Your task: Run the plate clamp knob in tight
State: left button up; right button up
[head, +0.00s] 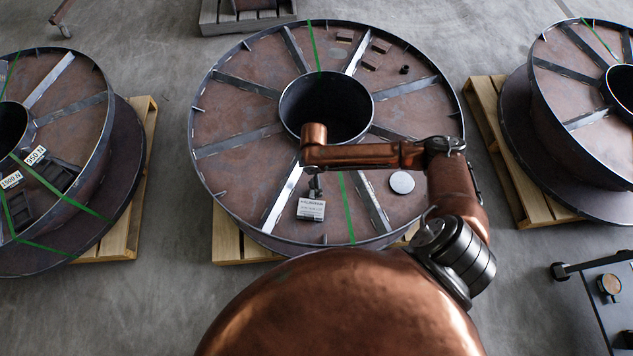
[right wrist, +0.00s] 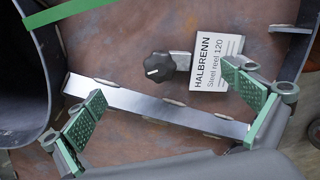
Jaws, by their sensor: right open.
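The plate clamp knob (right wrist: 158,67) is black and lobed, with a white mark on its face. It stands beside the white name plate (right wrist: 218,60) reading HALBRENN Steel reel 120, at a small metal clamp piece (right wrist: 182,59). The plate also shows in the head view (head: 311,209) on the front of the middle reel. My right gripper (right wrist: 168,102) is open, its green-padded fingers wide apart, one on each side in the right wrist view. My left gripper is out of view.
The middle reel (head: 235,112) has raised spokes, a rim and an open hub (head: 326,100). A green strap crosses it, and a pale disc (head: 401,182) and small blocks (head: 371,55) lie on it. Other reels stand on pallets left and right, with bare floor between.

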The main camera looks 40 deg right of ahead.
jog(key=shift+r+p, duration=0.75)
jog(key=shift+r, duration=0.2)
jog(key=shift+r+p, duration=0.95)
jog(key=shift+p, duration=0.1)
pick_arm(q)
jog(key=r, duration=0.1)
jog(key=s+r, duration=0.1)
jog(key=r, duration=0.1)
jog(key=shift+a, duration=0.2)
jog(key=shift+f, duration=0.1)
pick_arm(e)
jog(key=shift+f, duration=0.1)
